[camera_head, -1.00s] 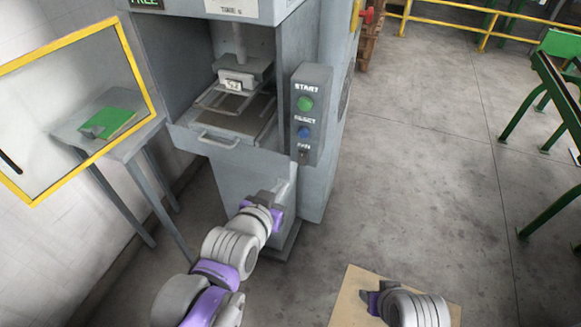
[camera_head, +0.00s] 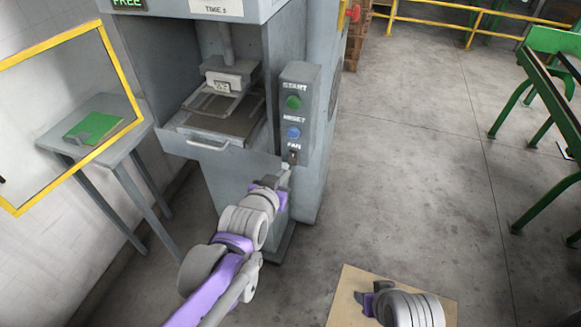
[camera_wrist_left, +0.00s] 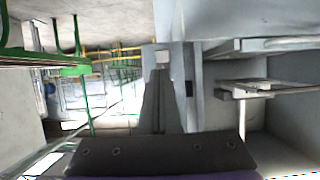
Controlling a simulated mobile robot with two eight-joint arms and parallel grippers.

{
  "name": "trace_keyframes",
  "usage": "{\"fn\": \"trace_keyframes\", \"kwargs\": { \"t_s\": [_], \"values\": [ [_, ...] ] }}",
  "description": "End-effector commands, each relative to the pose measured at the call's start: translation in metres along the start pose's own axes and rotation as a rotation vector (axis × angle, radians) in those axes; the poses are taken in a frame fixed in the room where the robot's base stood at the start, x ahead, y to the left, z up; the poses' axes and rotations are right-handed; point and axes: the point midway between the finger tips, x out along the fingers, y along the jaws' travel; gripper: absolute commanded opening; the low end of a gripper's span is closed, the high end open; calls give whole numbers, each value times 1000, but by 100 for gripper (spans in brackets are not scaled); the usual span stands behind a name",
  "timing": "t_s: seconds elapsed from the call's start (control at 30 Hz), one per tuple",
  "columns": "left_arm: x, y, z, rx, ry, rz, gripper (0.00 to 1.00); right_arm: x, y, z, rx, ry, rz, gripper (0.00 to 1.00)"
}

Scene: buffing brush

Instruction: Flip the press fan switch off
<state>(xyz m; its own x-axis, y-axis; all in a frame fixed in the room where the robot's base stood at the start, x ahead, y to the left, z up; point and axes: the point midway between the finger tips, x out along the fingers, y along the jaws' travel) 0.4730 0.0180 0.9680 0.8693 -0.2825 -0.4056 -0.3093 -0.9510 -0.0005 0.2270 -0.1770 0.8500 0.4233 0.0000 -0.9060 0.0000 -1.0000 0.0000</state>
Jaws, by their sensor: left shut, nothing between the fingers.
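The fan switch (camera_head: 293,157) is a small dark toggle under the FAN label, at the bottom of the grey control box (camera_head: 299,75) on the press's right side. My left gripper (camera_head: 285,172) is shut and empty, with its fingertips just below the switch in the head view. Whether they touch it cannot be told. In the left wrist view the shut fingers (camera_wrist_left: 163,66) point away from the camera, and the switch cannot be made out clearly. My right gripper (camera_head: 364,299) is low in the head view, away from the press; its jaws are unclear.
The green START button (camera_head: 293,102) and blue RESET button (camera_head: 293,132) sit above the switch. A yellow-framed panel (camera_head: 128,75) and a grey side table (camera_head: 150,122) stand left.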

Motion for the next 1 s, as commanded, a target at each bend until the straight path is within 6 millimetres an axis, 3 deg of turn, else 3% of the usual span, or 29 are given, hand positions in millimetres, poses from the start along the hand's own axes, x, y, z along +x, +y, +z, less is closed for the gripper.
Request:
{"fn": "trace_keyframes", "kwargs": {
  "t_s": [0.2,0.4,1.0],
  "values": [
    [39,0,0,0,0,0,0,4,0,2,0,-1,0,50],
    [60,0,0,0,0,0,0,5,0,3,0,-2,0,50],
    [73,0,3,0,0,0,0,9,0,5,0,-3,0,50]
  ]
}}
